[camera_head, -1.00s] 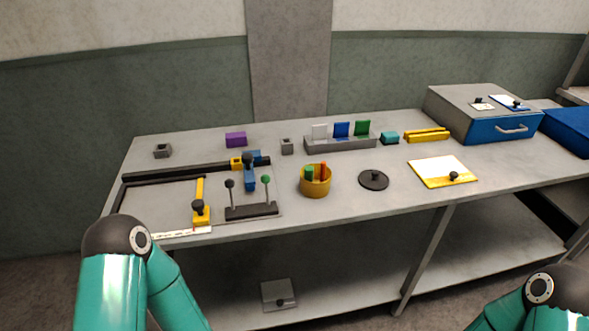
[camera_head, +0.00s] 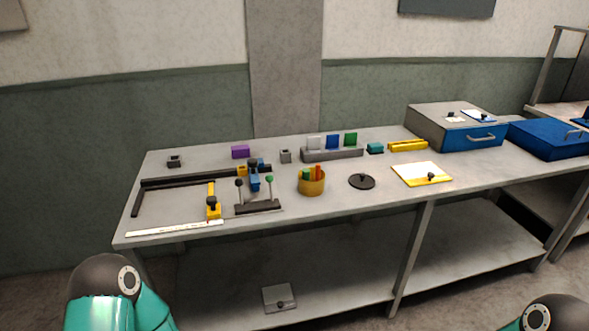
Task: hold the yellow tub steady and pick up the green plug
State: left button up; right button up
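The yellow tub (camera_head: 312,186) stands upright on the grey workbench, near the middle of its front part. Several small pieces stick out of its top. A green plug (camera_head: 306,174) is at the left of the tub's opening, and an orange-red piece is at the right. The lower ends of these pieces are hidden by the tub wall. Only rounded teal and dark parts of my two arms show at the bottom left and bottom right. Both grippers are out of the picture, and nothing touches the tub.
Left of the tub are a dark stand with two ball-topped rods (camera_head: 257,207) and a black angled frame (camera_head: 190,182). A black disc with a knob (camera_head: 362,181) lies to the right, then a yellow-edged board (camera_head: 422,174). A slotted grey block (camera_head: 332,154) stands behind.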

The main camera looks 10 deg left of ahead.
aim_at(306, 172)
jog(key=u, duration=0.15)
jog(key=i, duration=0.85)
